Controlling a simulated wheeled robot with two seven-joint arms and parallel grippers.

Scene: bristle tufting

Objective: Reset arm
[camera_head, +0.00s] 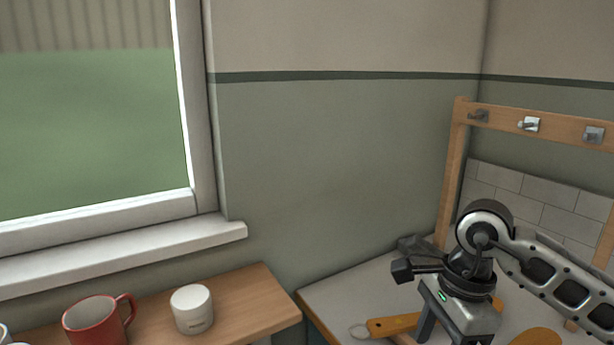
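My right arm comes in from the right, bent at a dark round joint. My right gripper (452,326) points down over the light worktop (345,297) in the corner, with a small green light on its body. Its fingertips run out of the bottom of the picture, so its opening and anything between the fingers are hidden. An orange-brown handle with a pale ring end (388,326) lies on the worktop just left of the gripper. My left gripper is not in view.
A wooden rack (455,165) with several metal hooks stands behind my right arm, before white tiles (518,208). Another orange-brown piece (537,337) shows at the bottom right. A red mug (94,322) and a white jar (192,309) stand on a wooden shelf (250,297) below the window.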

